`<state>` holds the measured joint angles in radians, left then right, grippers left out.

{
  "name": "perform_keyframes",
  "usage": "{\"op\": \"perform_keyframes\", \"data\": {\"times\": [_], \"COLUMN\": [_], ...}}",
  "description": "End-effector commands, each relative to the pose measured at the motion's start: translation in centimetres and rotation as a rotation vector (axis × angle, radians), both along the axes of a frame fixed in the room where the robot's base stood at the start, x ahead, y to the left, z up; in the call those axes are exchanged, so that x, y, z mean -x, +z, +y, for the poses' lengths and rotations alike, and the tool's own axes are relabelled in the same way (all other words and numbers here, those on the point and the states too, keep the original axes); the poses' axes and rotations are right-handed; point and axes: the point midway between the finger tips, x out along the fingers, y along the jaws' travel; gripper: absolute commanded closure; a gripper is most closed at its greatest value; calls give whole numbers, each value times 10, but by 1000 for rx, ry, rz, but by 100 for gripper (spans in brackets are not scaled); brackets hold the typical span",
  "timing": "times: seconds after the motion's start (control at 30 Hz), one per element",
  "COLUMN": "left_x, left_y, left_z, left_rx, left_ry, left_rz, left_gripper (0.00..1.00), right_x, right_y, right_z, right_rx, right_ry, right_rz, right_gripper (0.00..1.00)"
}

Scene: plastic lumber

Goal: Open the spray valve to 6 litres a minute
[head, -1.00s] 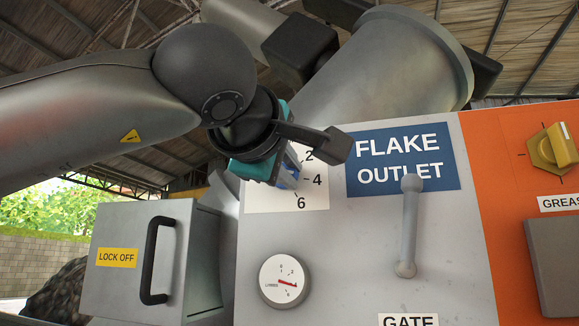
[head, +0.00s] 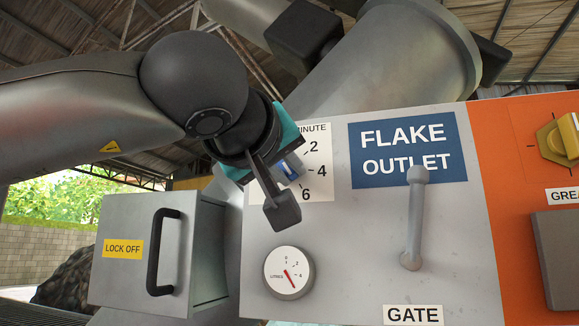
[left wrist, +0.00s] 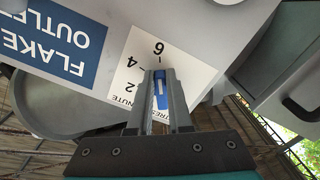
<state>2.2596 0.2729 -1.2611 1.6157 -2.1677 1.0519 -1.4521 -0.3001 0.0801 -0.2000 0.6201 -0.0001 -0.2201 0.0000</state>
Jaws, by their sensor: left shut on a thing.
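The spray valve is a blue knob (head: 291,169) with a white mark, on a white dial plate (head: 318,150) numbered 2, 4, 6. In the left wrist view the knob (left wrist: 161,92) sits between the two fingers of my left gripper (left wrist: 160,74), shut on it, its white mark turned toward the 6. In the head view my left gripper (head: 286,170) hides part of the knob and plate. Below it is a round gauge (head: 289,273) marked in litres. Its red needle points down and right, past the 4; the 6 cannot be read. My right gripper is not in view.
A grey gate lever (head: 414,220) stands right of the gauge, below the blue FLAKE OUTLET sign (head: 402,150). A grey lock-off box (head: 190,250) with a black handle juts out at left. A yellow knob (head: 560,140) is on the orange panel at far right.

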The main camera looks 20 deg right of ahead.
Motion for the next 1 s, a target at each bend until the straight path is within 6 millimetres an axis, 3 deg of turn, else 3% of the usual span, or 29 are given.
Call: {"op": "perform_keyframes", "data": {"times": [0.57,0.6,0.8,0.87,1.0], "left_x": [0,0,0,0,0], "left_y": [-2,-2,-2,-1,-1], "left_z": [0,0,0,0,0], "left_rx": [-33,-33,-32,-31,-30], "left_ry": [-1,-1,0,0,-1], "left_rz": [-19,-19,-19,-18,-19], "left_gripper": [100,82,59,52,52], "right_x": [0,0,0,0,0], "right_y": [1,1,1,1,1], "right_z": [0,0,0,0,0], "right_rx": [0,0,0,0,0], "right_ry": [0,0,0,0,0], "right_rz": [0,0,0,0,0], "right_gripper": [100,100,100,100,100]}}
